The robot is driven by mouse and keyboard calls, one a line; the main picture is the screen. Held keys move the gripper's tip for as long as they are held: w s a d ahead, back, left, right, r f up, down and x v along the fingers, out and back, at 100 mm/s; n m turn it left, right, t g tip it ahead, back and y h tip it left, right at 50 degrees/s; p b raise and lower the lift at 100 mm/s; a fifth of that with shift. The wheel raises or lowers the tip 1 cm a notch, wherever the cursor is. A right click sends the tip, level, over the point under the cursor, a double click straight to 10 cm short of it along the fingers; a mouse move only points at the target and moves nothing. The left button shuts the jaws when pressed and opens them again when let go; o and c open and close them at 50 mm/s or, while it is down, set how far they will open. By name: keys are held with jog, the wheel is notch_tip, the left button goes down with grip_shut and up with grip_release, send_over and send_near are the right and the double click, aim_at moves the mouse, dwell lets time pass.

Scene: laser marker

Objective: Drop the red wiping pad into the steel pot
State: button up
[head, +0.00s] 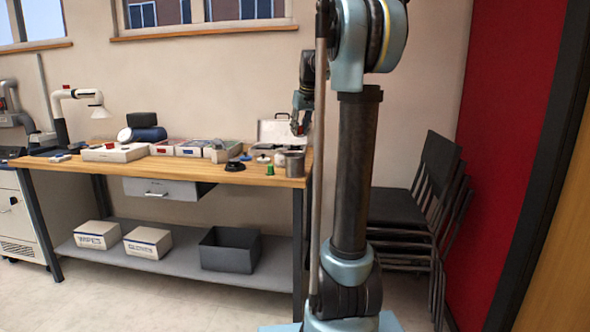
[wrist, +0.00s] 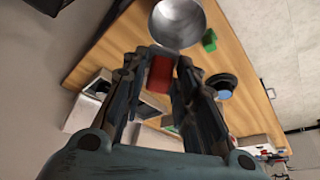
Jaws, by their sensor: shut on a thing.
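The red wiping pad (wrist: 160,76) is held between the fingers of my gripper (wrist: 162,66) in the wrist view. The steel pot (wrist: 178,22) lies just beyond the fingertips in that view, and its open inside looks empty. In the head view the pot (head: 294,163) stands near the right end of the workbench. My gripper (head: 298,127) is above the bench there, a little higher than the pot and apart from it.
A small green object (head: 269,170) and a black round dish (head: 234,166) are left of the pot on the wooden bench (head: 200,172). An open case (head: 275,130) stands behind. Boxes and a lamp (head: 85,95) fill the left side. Stacked chairs (head: 430,190) stand at right.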

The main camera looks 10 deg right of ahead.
jog(key=shift+f, duration=1.85)
jog(key=o, duration=1.2)
jog(key=shift+r, duration=0.1)
jog(key=v, duration=1.1)
jog(key=shift+r, duration=0.3)
jog(key=shift+s+d, duration=0.1)
jog(key=shift+s, duration=0.15)
jog(key=s+a+f+m+g+h, duration=0.1)
jog(key=s+f+m+g, duration=0.1)
jog(key=s+f, duration=3.5)
jog(key=s+m, duration=0.1)
jog(key=s, duration=0.1)
jog(key=shift+s+a+f, duration=0.15)
jog(key=shift+s+f, duration=0.15)
jog(key=shift+f, duration=0.05)
